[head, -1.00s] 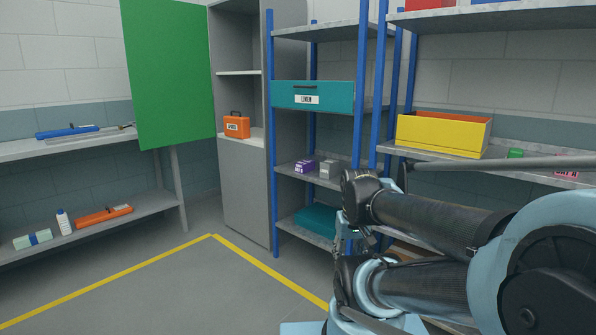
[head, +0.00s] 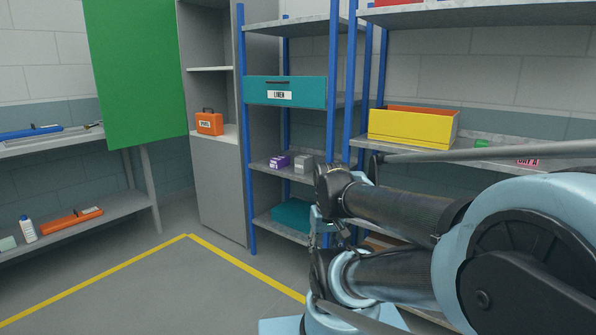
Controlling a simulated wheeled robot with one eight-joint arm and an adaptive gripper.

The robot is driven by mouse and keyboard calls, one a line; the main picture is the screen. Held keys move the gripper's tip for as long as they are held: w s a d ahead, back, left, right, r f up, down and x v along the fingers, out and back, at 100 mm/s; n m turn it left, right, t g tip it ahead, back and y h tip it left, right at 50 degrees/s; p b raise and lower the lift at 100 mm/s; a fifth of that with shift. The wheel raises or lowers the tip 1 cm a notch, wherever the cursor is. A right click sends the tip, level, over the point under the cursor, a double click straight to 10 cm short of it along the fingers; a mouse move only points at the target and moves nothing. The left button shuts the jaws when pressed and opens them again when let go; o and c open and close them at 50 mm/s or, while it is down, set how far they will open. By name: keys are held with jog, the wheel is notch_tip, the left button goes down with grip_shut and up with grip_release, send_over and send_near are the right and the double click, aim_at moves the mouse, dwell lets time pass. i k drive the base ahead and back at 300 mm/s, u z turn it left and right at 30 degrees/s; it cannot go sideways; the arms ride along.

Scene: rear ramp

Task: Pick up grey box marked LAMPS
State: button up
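A small grey box (head: 303,164) sits on the middle shelf of the blue-post rack in the head view, right beside a small purple box (head: 279,162). Any lettering on the grey box is too small to read. My folded arm fills the lower right, its links close in front of the rack and to the right of the box. I cannot make out my gripper's fingers.
A teal LINEN drawer (head: 285,92) is above the middle shelf, and a teal bin (head: 292,213) is on the low shelf. An orange case (head: 209,122) stands in the grey cabinet (head: 219,190). A yellow bin (head: 412,128) is on the right rack. Floor inside the yellow line is clear.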

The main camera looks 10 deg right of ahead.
aim_at(304, 164)
jog(key=u, duration=0.25)
jog(key=i, duration=1.35)
jog(key=z, duration=0.55)
